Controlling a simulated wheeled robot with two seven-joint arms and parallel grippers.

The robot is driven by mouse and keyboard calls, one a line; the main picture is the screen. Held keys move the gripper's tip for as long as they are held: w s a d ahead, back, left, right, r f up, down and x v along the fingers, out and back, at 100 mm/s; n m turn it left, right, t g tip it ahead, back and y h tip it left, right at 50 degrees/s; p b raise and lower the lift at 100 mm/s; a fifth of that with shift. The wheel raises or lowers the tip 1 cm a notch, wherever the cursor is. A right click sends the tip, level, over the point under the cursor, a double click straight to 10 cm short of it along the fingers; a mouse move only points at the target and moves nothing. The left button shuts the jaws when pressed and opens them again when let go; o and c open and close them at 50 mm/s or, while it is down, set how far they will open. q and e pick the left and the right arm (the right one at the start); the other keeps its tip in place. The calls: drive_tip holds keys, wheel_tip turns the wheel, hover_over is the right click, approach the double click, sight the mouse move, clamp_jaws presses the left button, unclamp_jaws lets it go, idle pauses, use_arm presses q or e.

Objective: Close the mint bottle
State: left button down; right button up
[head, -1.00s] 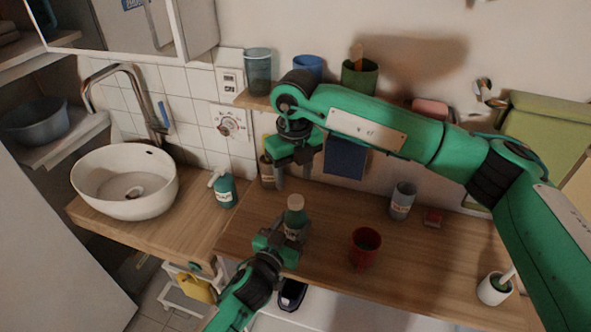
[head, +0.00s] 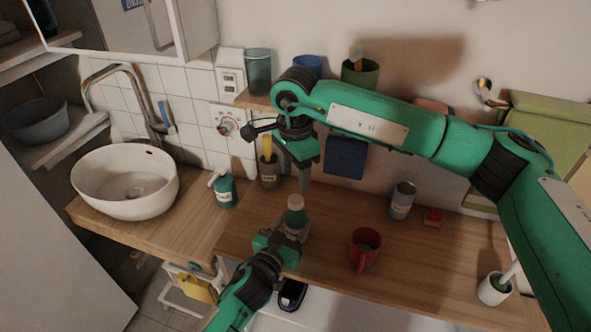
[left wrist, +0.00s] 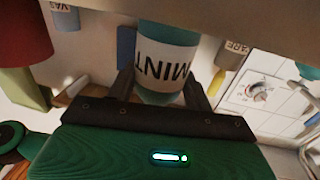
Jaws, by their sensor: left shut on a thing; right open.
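The mint bottle (head: 295,222) is a dark green bottle with a pale top (head: 296,202). It stands upright near the left front of the wooden counter; I cannot tell how firmly the top sits. My left gripper (head: 290,235) is shut around the bottle's body from the front. In the left wrist view the bottle (left wrist: 168,60) shows its MINT label, upside down, between the fingers; its top is out of view. My right gripper (head: 300,184) is open and empty, above the bottle and apart from it, with its fingers pointing down.
A red mug (head: 365,250) stands to the right of the bottle. A teal soap bottle (head: 223,190) stands beside the white basin (head: 124,182).

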sight(296, 199)
drive_tip(key=n, duration=0.4)
drive_tip(key=shift+r+n, duration=0.1)
drive_tip(key=shift+n, duration=0.2)
drive_tip(key=n, duration=0.3)
drive_tip(key=shift+f, duration=4)
drive_tip(key=c, duration=1)
drive_tip(key=shift+d, duration=0.1)
